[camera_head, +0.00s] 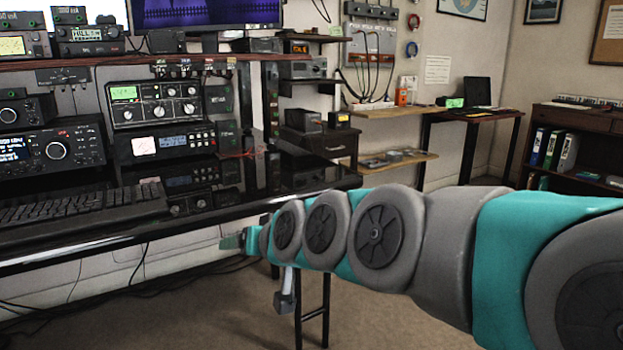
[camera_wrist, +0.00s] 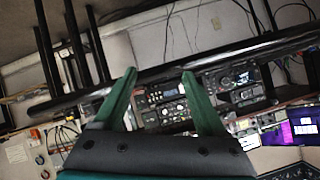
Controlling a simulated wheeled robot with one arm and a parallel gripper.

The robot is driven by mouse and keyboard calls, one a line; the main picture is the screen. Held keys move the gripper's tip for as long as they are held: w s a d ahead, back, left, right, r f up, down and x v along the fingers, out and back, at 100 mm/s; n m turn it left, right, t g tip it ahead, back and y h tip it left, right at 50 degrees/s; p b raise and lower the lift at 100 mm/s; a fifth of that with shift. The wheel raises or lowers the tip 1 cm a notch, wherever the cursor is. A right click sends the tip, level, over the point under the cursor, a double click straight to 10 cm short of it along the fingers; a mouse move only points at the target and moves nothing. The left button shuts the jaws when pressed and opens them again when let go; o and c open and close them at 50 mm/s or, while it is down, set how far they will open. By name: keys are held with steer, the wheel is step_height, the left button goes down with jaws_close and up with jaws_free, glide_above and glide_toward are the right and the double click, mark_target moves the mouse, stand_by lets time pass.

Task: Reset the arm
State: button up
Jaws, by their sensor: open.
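My arm stretches in from the right edge in the head view, teal and grey, low in front of the desk. My gripper (camera_head: 236,242) is at its far end, just below the desk's front edge, seen from the side and small. In the wrist view my gripper (camera_wrist: 160,72) shows two green fingers spread apart with nothing between them. Beyond the fingers is the tuner (camera_wrist: 162,108), a black box with knobs, well away from the fingertips. In the head view the tuner (camera_head: 156,103) has a green-lit meter and several silver knobs.
The black glossy desk (camera_head: 300,178) holds a keyboard (camera_head: 80,203), a radio (camera_head: 55,152) and another radio (camera_head: 168,142) under the tuner. Cables hang below the desk. Open carpet (camera_head: 400,320) lies under my arm. A bookshelf (camera_head: 560,117) stands at the right.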

steer(key=s+d+f+m+g+h+p, duration=0.1)
steer(key=s+d+f+g+h, duration=0.45)
steer(key=s+d+f, duration=1.05)
steer(key=s+d+f+m+g+h, duration=0.1)
steer(key=s+d+g, duration=0.4)
steer(key=s+d, duration=0.5)
steer(key=s+f+h+p, duration=0.1)
steer(key=s, duration=0.2)
steer(key=shift+s+m+g, duration=0.35)
steer(key=shift+s+m, duration=0.05)
